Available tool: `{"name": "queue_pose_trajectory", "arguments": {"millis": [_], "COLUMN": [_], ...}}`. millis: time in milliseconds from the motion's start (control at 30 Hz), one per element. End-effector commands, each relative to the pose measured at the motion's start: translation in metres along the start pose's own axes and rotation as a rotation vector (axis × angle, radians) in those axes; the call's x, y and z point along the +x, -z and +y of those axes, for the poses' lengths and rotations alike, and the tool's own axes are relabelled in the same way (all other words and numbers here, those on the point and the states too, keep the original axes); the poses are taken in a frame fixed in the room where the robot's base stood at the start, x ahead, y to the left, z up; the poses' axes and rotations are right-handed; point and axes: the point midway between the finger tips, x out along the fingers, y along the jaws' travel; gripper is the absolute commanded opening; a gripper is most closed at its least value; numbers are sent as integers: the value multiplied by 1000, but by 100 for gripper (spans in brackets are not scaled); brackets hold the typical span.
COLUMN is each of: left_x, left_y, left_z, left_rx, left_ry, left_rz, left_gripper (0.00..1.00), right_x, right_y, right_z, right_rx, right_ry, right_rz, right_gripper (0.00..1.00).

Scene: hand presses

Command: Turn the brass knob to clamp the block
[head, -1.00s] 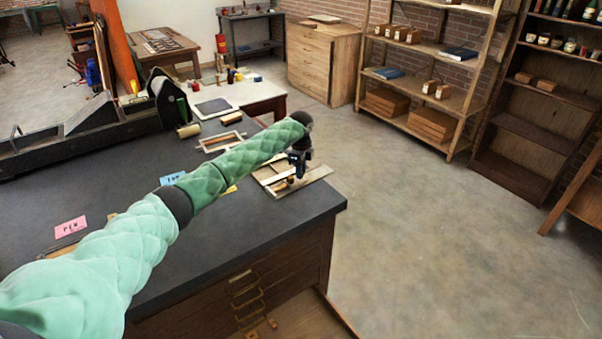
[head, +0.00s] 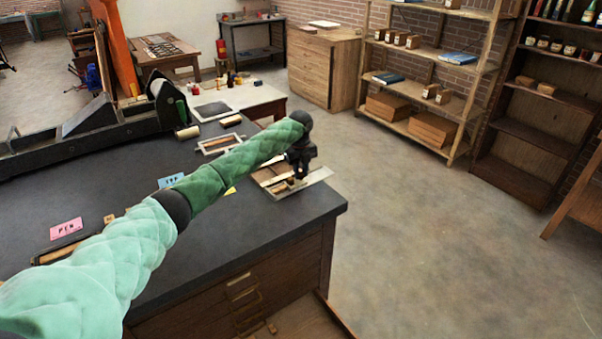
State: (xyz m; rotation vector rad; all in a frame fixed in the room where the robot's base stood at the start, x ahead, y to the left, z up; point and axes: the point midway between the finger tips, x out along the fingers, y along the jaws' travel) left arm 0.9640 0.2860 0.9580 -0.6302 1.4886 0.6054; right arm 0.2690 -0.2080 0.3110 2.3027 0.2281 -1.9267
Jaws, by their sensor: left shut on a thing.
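My left arm comes in from the left across the dark worktop, and my left gripper (head: 301,176) points down at the bench's right end. It is shut low over a small wooden clamping tray (head: 264,175) with a pale metal plate (head: 317,178) at its right. The brass knob is between or behind the fingers, too small and covered to make out. A small wooden block (head: 281,187) appears to lie in the tray just left of the fingers. Whether it is clamped cannot be told. My right gripper is not in view.
The dark worktop (head: 240,222) ends just right of the tray. A wooden frame (head: 220,143) lies behind my arm. A black press (head: 92,126) stands at the back left. A pink card (head: 66,228) and a blue card (head: 171,181) lie on the worktop.

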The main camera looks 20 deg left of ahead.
Motion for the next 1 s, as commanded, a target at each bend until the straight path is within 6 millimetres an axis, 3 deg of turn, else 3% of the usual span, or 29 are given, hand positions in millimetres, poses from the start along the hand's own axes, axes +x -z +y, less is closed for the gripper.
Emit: {"name": "queue_pose_trajectory", "arguments": {"millis": [500, 533, 633, 1000], "left_x": [-1, -1, -1, -4], "left_y": [0, 0, 0, 0], "left_z": [0, 0, 0, 0], "left_rx": [18, 18, 18, 17], "left_ry": [1, 1, 1, 1], "left_rz": [-1, -1, -1, -1], "left_gripper": [0, 24, 42, 42], "right_x": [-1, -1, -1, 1], "right_y": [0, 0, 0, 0], "right_z": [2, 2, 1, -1], "right_rx": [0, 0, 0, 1], "right_ry": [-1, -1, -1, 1], "right_rz": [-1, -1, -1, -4], "right_gripper": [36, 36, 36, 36]}}
